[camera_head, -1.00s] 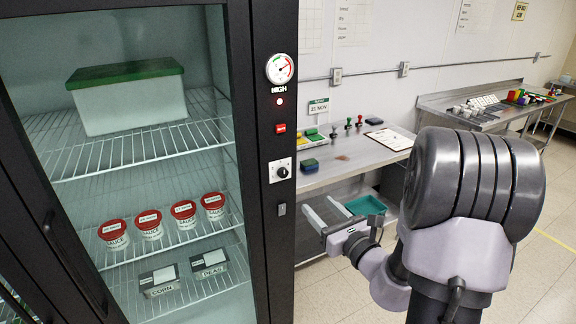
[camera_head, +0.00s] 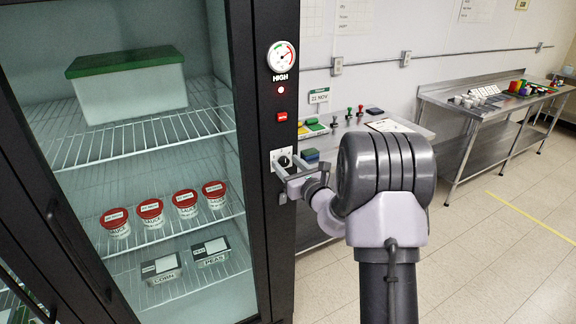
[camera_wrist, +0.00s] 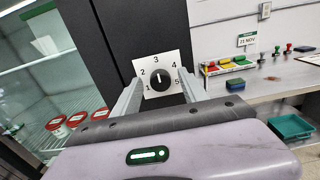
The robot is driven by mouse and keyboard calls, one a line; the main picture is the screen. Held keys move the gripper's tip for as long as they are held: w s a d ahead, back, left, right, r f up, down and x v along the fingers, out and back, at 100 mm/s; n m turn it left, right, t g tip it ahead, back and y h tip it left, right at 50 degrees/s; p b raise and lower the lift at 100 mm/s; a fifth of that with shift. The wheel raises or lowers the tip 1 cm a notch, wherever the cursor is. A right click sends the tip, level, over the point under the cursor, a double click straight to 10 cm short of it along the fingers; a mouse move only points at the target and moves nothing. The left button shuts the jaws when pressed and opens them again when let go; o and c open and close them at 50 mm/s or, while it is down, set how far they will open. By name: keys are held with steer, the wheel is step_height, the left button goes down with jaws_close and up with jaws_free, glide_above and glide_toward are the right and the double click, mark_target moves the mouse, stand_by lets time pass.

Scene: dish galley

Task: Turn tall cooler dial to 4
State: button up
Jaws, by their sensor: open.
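The tall cooler's dial (camera_head: 285,159) is a black round knob on a white plate on the black cooler frame. In the wrist view the dial (camera_wrist: 162,79) shows between my fingers, with numbers 1 to 5 around it. Its white pointer mark is close to upright, toward 3. My gripper (camera_wrist: 160,77) is open, one finger on each side of the knob; I cannot tell whether either touches it. In the head view my gripper (camera_head: 287,166) is at the plate and partly hides it.
The cooler's glass door (camera_head: 140,150) is on the left. A steel bench (camera_head: 425,132) with stamps stands to the right; the floor there is clear.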

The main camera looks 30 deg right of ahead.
jaws_close()
steer(key=shift+m+p, duration=0.3)
steer(key=shift+p, duration=0.05)
steer(key=shift+r+m+p, duration=0.2)
steer(key=shift+m+p, duration=0.7)
steer(key=shift+p, duration=0.05)
steer(key=m+p, duration=0.4)
steer(key=shift+d+m, duration=0.1)
steer(key=shift+m, duration=0.2)
steer(key=m+p, duration=0.1)
steer(key=m, duration=0.1)
steer(key=m+p, duration=0.2)
steer(key=shift+f+m+p, duration=0.2)
steer(key=shift+m+p, duration=0.1)
